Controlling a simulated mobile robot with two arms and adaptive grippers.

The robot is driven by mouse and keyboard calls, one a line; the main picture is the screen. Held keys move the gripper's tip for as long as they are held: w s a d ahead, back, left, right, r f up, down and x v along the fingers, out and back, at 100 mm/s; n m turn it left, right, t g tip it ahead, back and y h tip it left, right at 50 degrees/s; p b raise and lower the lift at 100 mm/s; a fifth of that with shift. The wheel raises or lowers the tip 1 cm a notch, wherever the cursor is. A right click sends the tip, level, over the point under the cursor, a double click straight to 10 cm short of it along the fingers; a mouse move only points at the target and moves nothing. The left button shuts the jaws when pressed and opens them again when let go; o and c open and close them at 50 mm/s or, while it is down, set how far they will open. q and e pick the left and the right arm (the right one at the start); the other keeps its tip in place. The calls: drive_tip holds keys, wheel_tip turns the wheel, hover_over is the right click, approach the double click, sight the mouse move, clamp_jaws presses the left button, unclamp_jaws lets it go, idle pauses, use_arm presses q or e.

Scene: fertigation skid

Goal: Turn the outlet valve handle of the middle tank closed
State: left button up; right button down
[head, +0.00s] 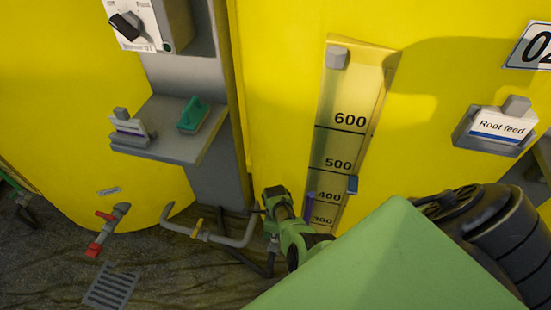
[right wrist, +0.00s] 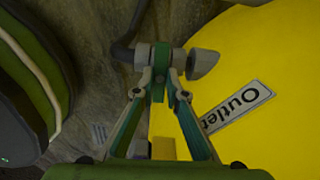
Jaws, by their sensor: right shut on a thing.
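The middle tank (head: 440,105) is yellow, with a level gauge and a number plate partly cut off at the right. Its outlet valve (right wrist: 203,65) shows in the right wrist view as a grey pipe end beside the "Outlet" label (right wrist: 237,107). A green handle (right wrist: 158,62) stands at this pipe. My right gripper (right wrist: 160,82) is shut on the handle, one finger on each side of it. In the head view my right gripper (head: 277,205) is low at the tank's front, and the handle is too small to tell there.
A grey panel with a shelf (head: 170,145) stands between the tanks, carrying a small green item (head: 193,115). The left tank has a red-handled valve (head: 95,247). A grey pipe (head: 220,238) runs low near my gripper. A floor drain (head: 108,287) lies at lower left.

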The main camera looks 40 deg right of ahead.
drive_tip(key=shift+m, duration=0.4)
drive_tip(key=c, duration=2)
unclamp_jaws()
drive_tip(key=shift+c, duration=0.2)
